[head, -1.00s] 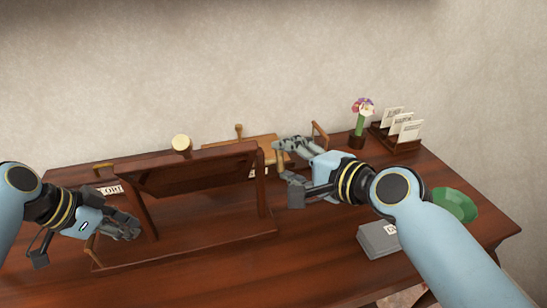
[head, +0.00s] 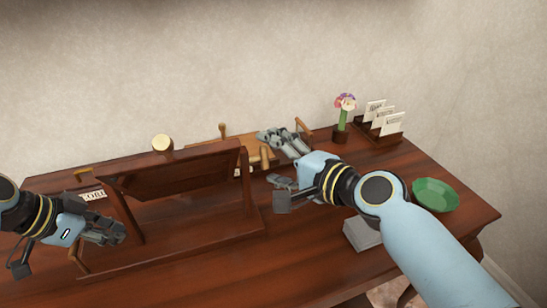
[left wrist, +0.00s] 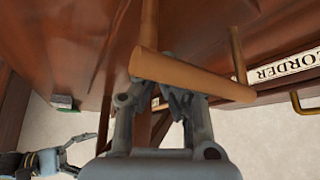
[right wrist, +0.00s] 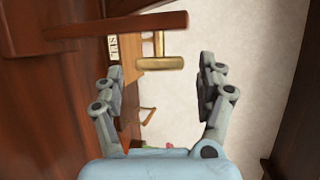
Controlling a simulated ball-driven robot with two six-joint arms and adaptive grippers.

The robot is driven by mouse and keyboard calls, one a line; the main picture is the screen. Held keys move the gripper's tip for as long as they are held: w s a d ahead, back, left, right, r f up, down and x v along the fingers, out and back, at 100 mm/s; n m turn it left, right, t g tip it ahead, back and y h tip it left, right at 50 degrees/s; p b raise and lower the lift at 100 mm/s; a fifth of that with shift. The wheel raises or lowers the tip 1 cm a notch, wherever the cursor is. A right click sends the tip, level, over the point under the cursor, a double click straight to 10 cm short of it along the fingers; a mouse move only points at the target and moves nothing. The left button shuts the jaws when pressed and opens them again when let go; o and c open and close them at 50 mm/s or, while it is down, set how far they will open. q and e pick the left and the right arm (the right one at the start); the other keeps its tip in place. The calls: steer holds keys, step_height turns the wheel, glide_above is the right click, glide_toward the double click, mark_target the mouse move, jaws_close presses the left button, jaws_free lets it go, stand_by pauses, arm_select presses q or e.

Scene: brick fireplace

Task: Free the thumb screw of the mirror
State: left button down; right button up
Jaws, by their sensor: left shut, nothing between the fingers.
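The mirror (head: 185,172) is a dark wooden panel tilted in a stand on the desk, with its back toward me. A light wooden T-shaped piece, apparently the thumb screw (head: 265,156), sits beside its right post. It also shows in the right wrist view (right wrist: 160,63), between the finger lines; contact cannot be told. My right gripper (head: 268,160) is open and empty around that spot. My left gripper (head: 122,233) is shut and empty at the mirror's lower left. In the left wrist view a light wooden bar (left wrist: 195,77) crosses in front of its fingertips and partly hides them.
The desk (head: 320,230) holds a green bowl (head: 435,195), a grey box (head: 361,236) partly behind my right arm, a flower vase (head: 342,125) and a card rack (head: 382,128). A wooden tray (head: 208,143) stands behind the mirror. Open desktop lies at the front.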

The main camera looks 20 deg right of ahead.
steer(key=v, duration=1.2)
steer(key=shift+c, duration=0.4)
